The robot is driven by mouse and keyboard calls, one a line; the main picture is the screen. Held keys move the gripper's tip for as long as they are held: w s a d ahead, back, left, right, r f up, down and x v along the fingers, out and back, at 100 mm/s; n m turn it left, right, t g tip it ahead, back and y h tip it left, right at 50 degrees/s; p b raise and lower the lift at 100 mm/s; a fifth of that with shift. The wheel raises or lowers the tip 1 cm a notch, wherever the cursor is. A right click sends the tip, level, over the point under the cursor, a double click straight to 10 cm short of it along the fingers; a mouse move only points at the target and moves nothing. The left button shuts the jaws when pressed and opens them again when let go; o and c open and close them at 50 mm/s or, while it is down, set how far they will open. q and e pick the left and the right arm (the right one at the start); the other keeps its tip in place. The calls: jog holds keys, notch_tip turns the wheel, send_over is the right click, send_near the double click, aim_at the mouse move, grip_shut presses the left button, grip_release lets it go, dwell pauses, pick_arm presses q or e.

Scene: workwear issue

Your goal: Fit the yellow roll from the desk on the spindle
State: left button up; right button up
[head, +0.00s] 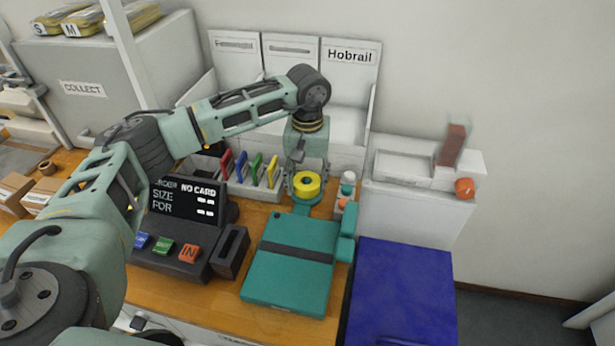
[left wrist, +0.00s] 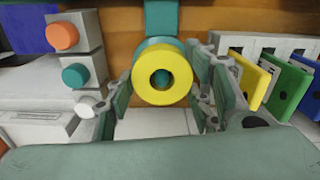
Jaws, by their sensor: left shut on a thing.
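The yellow roll (head: 307,192) is a thick ring, held between the fingers of my left gripper (head: 306,182) near the back of the desk. In the left wrist view the yellow roll (left wrist: 145,76) faces the camera, with a finger on each side. The teal spindle (left wrist: 162,78) shows in the roll's hole, with a round teal part (left wrist: 154,43) behind the roll. I cannot tell how far the roll sits down on the spindle. The teal device (head: 293,262) lies in front of the roll. My right gripper is out of view.
A dark card reader (head: 180,240) stands to the left. A blue box (head: 402,290) is at the right.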

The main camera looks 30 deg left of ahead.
pick_arm(q)
jog(key=shift+f, duration=0.35)
dwell(0.4)
jog(key=o, duration=1.3)
jog(key=shift+c, duration=0.2)
jog(key=shift+r+p, duration=2)
jog(key=shift+r, duration=2.55)
